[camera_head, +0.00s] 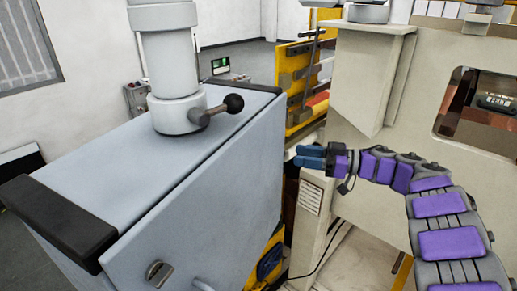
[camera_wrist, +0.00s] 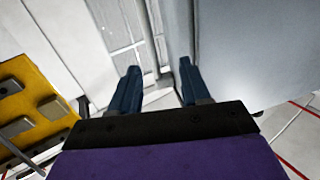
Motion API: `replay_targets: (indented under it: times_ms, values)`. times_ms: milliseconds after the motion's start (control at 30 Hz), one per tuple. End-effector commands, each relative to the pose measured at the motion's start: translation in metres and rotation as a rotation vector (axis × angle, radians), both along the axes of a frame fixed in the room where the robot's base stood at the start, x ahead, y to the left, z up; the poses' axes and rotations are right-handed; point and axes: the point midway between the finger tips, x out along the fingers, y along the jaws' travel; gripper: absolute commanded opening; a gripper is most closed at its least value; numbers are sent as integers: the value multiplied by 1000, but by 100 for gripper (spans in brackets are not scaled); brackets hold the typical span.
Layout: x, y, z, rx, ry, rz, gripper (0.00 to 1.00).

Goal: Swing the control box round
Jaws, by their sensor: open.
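The control box (camera_head: 200,200) is a large light blue-grey cabinet with black edge trims, in the left half of the head view. It hangs under a thick grey column (camera_head: 171,60) with a black-knobbed lever (camera_head: 220,106). A small latch (camera_head: 159,273) is on its front face. My gripper (camera_head: 298,157) is near the box's right far edge. In the wrist view my gripper (camera_wrist: 158,85) has two blue fingers spread apart with nothing between them. The box (camera_wrist: 245,50) fills the right side there, close to the right finger; I cannot tell if they touch.
A cream machine housing (camera_head: 380,110) with a window stands on the right, close to my arm. A yellow rack (camera_head: 298,85) stands behind the gripper and shows at left in the wrist view (camera_wrist: 35,100). Open grey floor lies at the back left.

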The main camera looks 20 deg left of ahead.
Motion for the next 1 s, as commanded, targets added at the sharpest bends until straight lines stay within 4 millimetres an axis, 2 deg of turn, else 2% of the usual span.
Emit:
replay_targets:
  times_ms: [33, 100, 300, 500, 833, 1000]
  values:
    - [-4, 17, -1, -5, 0, 8, 47]
    - [-5, 35, -1, -8, 1, 9, 47]
    - [-11, 81, -2, -11, 0, 11, 47]
    - [-15, 104, 1, -3, -1, 8, 47]
    - [-23, 128, 5, 0, -7, 10, 47]
    - [-25, 133, 5, -2, -8, 12, 47]
